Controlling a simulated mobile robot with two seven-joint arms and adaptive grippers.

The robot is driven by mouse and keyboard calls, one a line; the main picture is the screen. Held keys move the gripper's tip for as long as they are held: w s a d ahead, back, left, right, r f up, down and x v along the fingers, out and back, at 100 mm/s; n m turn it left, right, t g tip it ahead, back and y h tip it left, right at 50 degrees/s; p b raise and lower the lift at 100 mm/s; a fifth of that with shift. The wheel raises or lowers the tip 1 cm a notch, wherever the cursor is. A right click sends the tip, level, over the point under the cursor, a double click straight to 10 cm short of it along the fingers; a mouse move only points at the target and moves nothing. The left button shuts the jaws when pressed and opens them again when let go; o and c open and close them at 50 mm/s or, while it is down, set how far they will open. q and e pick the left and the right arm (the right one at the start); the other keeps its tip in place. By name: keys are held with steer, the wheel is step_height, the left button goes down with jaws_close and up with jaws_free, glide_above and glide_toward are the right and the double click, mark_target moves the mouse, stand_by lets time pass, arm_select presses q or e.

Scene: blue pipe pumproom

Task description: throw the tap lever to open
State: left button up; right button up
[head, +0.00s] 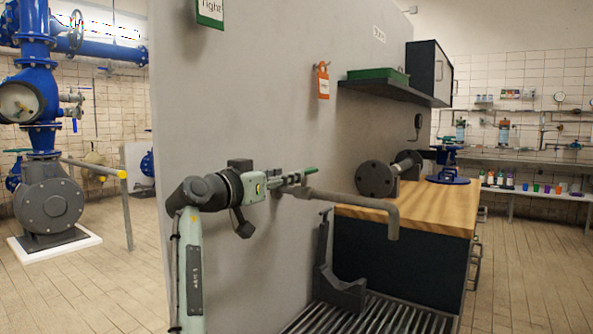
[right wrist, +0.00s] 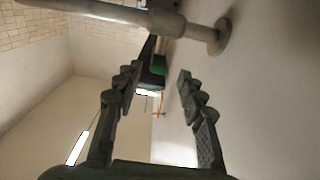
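The tap pipe (right wrist: 120,13) crosses the top of that view, beyond the fingertips. A green patch there cannot be told for sure as the lever. My left gripper is not in view.
A grey wall (head: 240,110) stands close behind the tap. An orange tag (head: 323,83) hangs above it, and a shelf (head: 395,90) juts out at upper right. A bracket (head: 338,287) stands on a floor grate below. A wooden-topped bench (head: 440,205) is to the right.

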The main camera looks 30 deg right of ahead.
steer(key=p+x, duration=0.1)
steer(key=x, duration=0.5)
steer(key=shift+s+d+r, duration=0.1)
steer(key=shift+d+r, duration=0.05)
steer(key=shift+x, duration=0.8)
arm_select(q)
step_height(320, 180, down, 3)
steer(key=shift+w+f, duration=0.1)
arm_select(e)
steer(key=shift+c, duration=0.8)
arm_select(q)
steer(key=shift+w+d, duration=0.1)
arm_select(e)
jaws_close()
